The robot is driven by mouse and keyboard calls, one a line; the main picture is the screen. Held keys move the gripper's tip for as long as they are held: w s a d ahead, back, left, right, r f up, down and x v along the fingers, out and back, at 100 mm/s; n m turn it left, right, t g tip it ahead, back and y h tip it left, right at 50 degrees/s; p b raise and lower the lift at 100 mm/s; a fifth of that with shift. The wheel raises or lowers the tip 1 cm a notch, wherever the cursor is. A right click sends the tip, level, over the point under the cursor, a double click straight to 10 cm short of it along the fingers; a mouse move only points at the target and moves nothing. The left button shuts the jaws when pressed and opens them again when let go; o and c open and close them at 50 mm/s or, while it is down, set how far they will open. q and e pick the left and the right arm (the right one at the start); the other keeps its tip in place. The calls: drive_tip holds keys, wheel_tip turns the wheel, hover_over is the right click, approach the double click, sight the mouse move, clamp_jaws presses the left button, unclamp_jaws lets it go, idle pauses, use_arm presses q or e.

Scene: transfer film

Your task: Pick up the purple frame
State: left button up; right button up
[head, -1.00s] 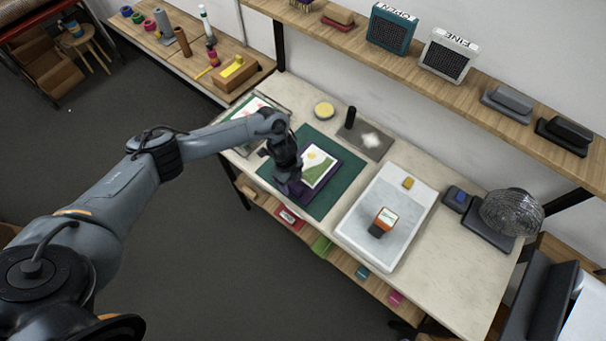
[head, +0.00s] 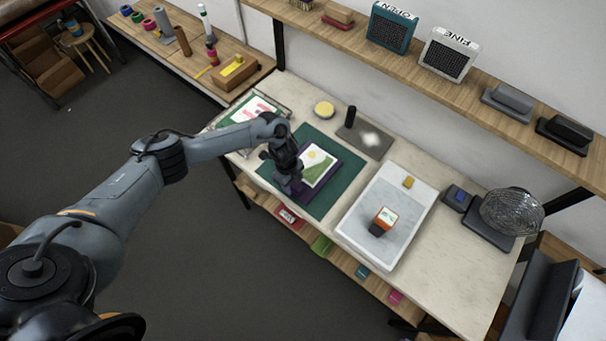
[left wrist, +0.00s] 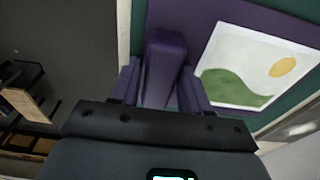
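The purple frame (head: 327,178) lies on a green cutting mat (head: 342,200) on the bench. A picture with a green hill and a yellow sun (head: 316,166) shows inside it. My left gripper (head: 291,188) is over the frame's near-left side, pointing down and hiding part of it. In the left wrist view, the purple frame (left wrist: 203,22) has a raised purple handle (left wrist: 164,62) at its side. My left gripper (left wrist: 160,92) has one finger on each side of that handle and looks open, with little room beside it. My right gripper is not in view.
A white tray (head: 349,233) with an orange-and-black device (head: 383,221) stands right of the mat. A grey plate with a black post (head: 351,117) is behind it. A wooden shelf (head: 430,85) runs above the back. Another framed picture (head: 252,108) lies to the left.

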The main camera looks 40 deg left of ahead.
use_arm(q)
drive_tip(key=c, duration=0.7)
drive_tip(key=shift+r, duration=0.15)
